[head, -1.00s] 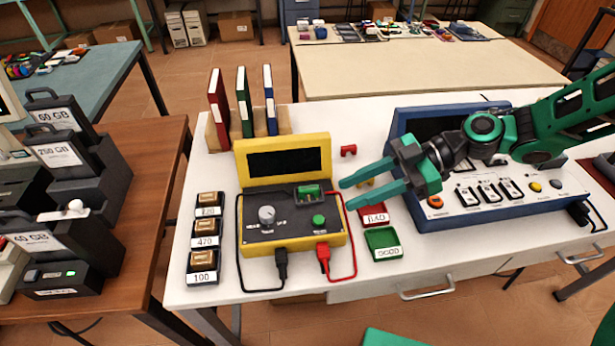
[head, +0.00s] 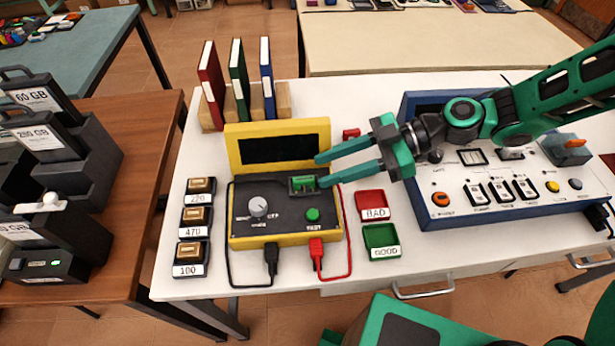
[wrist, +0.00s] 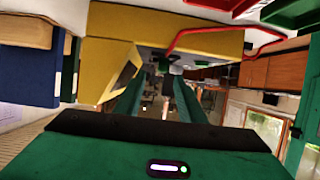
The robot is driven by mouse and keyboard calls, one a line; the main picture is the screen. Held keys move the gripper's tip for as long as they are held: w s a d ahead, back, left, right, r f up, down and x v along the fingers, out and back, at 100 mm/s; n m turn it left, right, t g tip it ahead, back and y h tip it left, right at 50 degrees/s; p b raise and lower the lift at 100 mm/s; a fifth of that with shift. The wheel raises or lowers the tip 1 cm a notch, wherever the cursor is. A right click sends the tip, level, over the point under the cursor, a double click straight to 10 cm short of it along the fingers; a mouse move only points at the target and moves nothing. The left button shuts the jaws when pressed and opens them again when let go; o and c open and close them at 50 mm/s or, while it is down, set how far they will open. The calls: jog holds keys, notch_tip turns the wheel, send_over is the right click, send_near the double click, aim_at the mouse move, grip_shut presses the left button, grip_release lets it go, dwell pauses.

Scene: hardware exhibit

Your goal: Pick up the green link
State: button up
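The green link (head: 303,182) sits in a small dark socket on the top panel of the yellow tester (head: 290,240). My gripper (head: 320,170) comes in from the right with its two green fingers apart and nothing between them. Its fingertips are just right of the socket, apparently higher than the panel; I cannot tell whether they touch anything. The wrist view also shows the open fingers (wrist: 162,84) and the yellow tester (wrist: 110,50) beyond them. I cannot make out the green link for sure in the wrist view.
A red tray (head: 371,198) marked BAD and a green tray (head: 382,237) marked GOOD lie right of the tester. A red piece (head: 351,133) lies behind the gripper. A blue instrument (head: 500,190) stands at right, binders (head: 239,75) behind, and labelled boxes (head: 195,220) at left.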

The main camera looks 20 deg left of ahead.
aim_at(311, 177)
jog(key=shift+x, duration=2.4)
jog(key=shift+d+f, duration=0.1)
grip_shut()
jog(key=shift+r, duration=0.65)
notch_tip(311, 177, up, 3)
jog(key=shift+f, duration=0.2)
jog(key=s+a+r, duration=0.7)
jog(key=s, duration=0.2)
jog(key=shift+a, duration=0.2)
